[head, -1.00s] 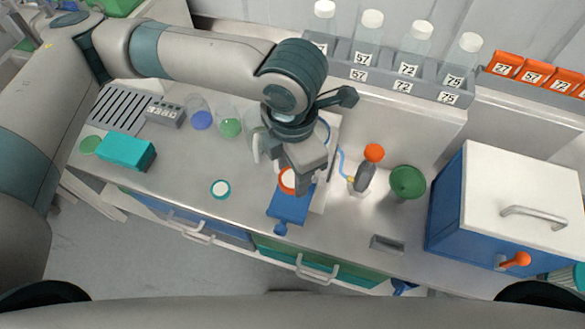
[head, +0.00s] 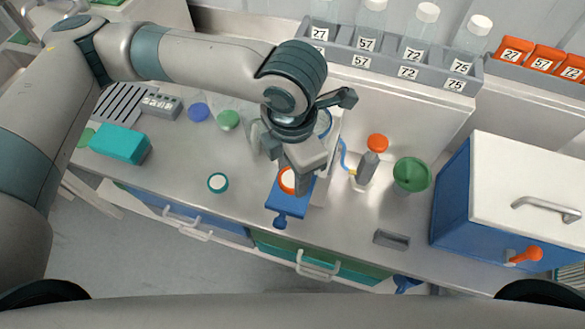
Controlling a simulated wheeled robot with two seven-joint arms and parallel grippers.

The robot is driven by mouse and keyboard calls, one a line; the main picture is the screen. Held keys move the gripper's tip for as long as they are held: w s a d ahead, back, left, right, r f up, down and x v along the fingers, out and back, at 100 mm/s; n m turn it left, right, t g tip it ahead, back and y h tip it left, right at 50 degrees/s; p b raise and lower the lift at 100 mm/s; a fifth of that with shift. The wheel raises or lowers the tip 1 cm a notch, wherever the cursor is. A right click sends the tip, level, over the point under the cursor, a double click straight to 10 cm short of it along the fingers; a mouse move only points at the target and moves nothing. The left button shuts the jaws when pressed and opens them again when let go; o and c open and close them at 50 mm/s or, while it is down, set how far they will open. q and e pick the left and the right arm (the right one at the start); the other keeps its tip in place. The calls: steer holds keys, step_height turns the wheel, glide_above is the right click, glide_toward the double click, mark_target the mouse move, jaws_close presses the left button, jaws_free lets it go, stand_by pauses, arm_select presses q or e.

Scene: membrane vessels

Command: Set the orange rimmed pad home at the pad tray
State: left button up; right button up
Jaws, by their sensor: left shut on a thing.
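The orange rimmed pad (head: 287,180) has a white middle and shows at the fingers of my left gripper (head: 290,171), partly hidden by a finger. My left gripper points down and is shut on it. Under the pad is a flat blue tray-like piece (head: 290,203) with a round knob at its front; I take it for the pad tray. I cannot tell whether the pad touches it. My right gripper is not in view.
A teal rimmed white pad (head: 218,183) lies on the bench to the left. A teal block (head: 120,144) is farther left. An orange-capped bottle (head: 368,165), a green funnel-like piece (head: 412,174) and a blue-and-white box (head: 512,195) stand to the right. Numbered bottles stand in a grey rack (head: 385,68) behind.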

mark_target(292, 178)
arm_select(q)
steer(key=shift+f+b, duration=1)
steer(key=shift+f, duration=0.3)
steer(key=shift+f, duration=0.25)
steer(key=o, duration=1.1)
